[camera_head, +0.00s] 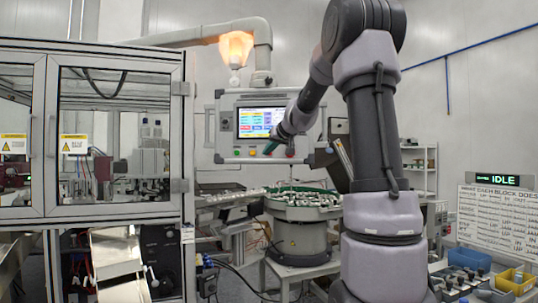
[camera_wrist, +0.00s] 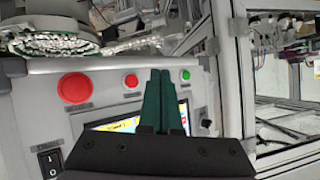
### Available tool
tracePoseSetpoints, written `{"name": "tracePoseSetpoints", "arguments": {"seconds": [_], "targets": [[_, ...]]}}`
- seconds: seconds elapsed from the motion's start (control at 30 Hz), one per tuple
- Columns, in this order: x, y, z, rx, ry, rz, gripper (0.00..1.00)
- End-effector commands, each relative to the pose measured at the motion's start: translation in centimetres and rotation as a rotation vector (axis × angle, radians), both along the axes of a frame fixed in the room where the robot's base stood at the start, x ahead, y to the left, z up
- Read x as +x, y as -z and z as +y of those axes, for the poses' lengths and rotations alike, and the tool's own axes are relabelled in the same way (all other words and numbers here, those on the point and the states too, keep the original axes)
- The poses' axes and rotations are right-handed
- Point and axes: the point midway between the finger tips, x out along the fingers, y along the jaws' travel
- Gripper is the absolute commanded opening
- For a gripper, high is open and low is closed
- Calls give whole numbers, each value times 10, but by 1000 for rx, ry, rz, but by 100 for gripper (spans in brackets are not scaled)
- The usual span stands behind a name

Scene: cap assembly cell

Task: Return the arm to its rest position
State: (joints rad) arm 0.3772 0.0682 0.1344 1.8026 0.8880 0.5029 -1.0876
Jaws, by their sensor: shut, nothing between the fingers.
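My gripper (camera_head: 268,148) is in front of the lower part of the grey control panel (camera_head: 212,130), over its row of buttons. In the wrist view its two dark green fingers (camera_wrist: 160,74) lie together, shut and empty. They point past the lit screen (camera_wrist: 112,124) toward the button row, between a small red button (camera_wrist: 131,80) and a green button (camera_wrist: 186,75). Whether the fingertips touch the panel cannot be told. My arm is raised and bent, reaching left across the middle of the head view. No rest position is marked in view.
A bowl feeder (camera_head: 300,238) full of small parts stands below the panel. A glazed machine enclosure (camera_head: 118,213) fills the left. A large red button (camera_wrist: 75,88) and a black rocker switch (camera_wrist: 50,160) are on the panel. A yellow bin (camera_head: 517,280) and an IDLE sign (camera_head: 497,180) are at right.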

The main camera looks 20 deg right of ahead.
Motion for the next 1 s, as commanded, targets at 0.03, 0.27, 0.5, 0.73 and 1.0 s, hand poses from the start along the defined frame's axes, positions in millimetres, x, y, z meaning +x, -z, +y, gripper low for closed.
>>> {"name": "tracePoseSetpoints", "arguments": {"seconds": [0.03, 0.27, 0.5, 0.73, 1.0], "targets": [[0, 0, 0, 0, 0, 0, 0], [0, 0, 0, 0, 0, 0, 0], [-2, -1, 2, 1, -2, 3, 0], [-75, -3, 55, 50, -32, 87, 0], [-241, 38, 114, 141, 10, 304, 0]]}}
